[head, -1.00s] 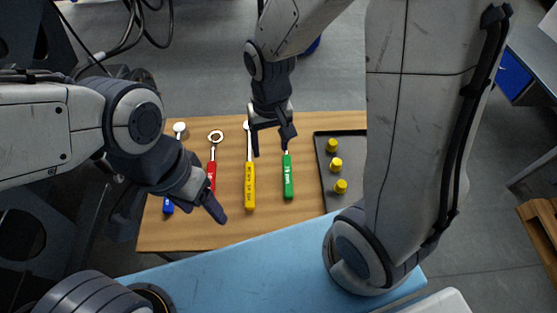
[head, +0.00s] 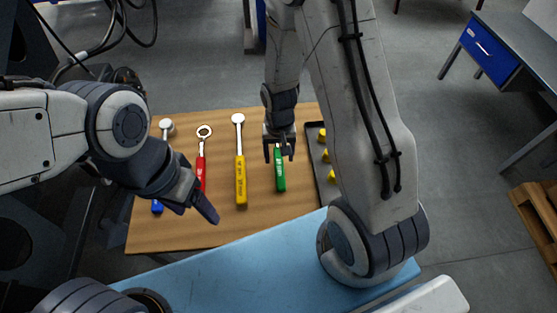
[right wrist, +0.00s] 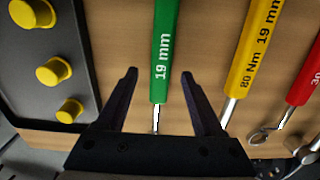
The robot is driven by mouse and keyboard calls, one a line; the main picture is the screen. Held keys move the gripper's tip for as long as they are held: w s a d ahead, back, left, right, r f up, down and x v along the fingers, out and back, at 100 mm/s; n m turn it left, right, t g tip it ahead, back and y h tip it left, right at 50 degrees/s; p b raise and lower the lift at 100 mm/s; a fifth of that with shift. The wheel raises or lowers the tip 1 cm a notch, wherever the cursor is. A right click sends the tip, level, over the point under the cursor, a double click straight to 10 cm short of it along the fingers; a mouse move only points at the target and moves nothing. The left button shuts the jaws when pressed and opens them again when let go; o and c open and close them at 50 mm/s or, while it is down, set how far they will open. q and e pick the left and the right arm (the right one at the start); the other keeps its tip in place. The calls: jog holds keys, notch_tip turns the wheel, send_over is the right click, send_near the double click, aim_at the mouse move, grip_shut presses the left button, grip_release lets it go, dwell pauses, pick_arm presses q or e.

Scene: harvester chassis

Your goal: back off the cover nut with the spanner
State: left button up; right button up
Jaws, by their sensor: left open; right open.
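The green-handled tool (head: 280,178), marked 19 mm, lies on the wooden table; its handle also shows in the right wrist view (right wrist: 166,50). My right gripper (head: 279,152) is open over its shaft end, one finger on each side in the right wrist view; its height above the tool is unclear. It hides the tool's head. Left of it lie a yellow tool (head: 240,180) marked 80 Nm 19 mm, a red ring-ended tool (head: 201,168) and a blue-handled tool (head: 157,206). My left gripper (head: 194,195) is open, empty, and partly covers the red handle. No cover nut is identifiable.
A dark tray (right wrist: 50,85) with yellow round-topped pieces (right wrist: 61,70) stands right of the green tool in the head view, partly hidden by my right arm. A light-blue surface (head: 220,270) runs along the near side. The table's front strip (head: 170,235) is bare.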

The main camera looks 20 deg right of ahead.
jog(key=shift+f, duration=0.65)
grip_shut()
dwell(0.9)
